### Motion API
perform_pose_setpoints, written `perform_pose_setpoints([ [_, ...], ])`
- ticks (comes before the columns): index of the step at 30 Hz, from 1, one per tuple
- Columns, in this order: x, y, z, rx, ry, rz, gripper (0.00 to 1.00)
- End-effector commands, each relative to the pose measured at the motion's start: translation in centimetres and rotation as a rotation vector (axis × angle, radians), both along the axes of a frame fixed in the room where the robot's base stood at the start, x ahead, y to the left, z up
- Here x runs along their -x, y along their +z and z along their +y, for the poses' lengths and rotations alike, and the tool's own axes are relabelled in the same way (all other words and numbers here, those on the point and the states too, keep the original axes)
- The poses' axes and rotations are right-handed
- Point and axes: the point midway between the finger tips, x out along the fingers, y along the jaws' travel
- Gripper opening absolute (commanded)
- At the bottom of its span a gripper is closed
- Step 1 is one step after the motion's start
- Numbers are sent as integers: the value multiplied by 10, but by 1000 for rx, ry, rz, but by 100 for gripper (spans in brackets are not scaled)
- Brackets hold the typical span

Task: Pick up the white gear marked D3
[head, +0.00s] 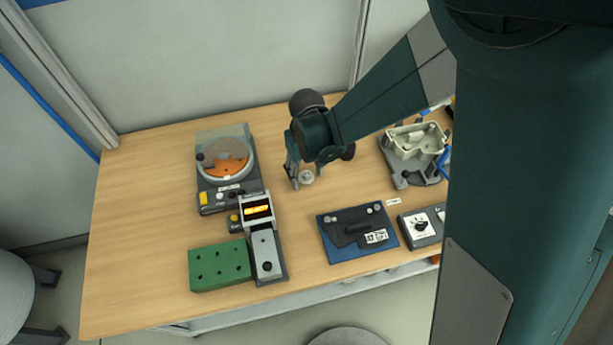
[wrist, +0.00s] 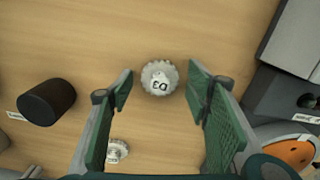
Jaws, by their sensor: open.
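A white toothed gear (wrist: 159,78) lies flat on the wooden table, and its mark looks like D3 seen upside down in the wrist view. In the head view a pale gear (head: 307,177) shows beside my fingertips. My gripper (head: 302,172) is open and points down. In the wrist view its fingertips (wrist: 160,84) stand left and right of the marked gear, with clear gaps on both sides. A second pale gear (wrist: 116,151) lies nearer my palm beside the left finger, partly hidden, its mark unreadable.
A black cylinder (wrist: 47,102) stands left in the wrist view. A round fixture with an orange disc (head: 226,162) stands left in the head view. A green block (head: 219,265), a blue board (head: 357,232) and a beige housing (head: 415,143) surround the area. Bare table surrounds the marked gear.

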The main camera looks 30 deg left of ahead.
Motion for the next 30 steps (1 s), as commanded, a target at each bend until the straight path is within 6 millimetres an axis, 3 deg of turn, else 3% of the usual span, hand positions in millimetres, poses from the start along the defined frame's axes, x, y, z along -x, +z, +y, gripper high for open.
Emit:
perform_pose_setpoints([
  [11, 0, 0, 0, 0, 0, 0, 49],
  [18, 0, 0, 0, 0, 0, 0, 20],
  [30, 0, 2, 0, 0, 0, 0, 20],
])
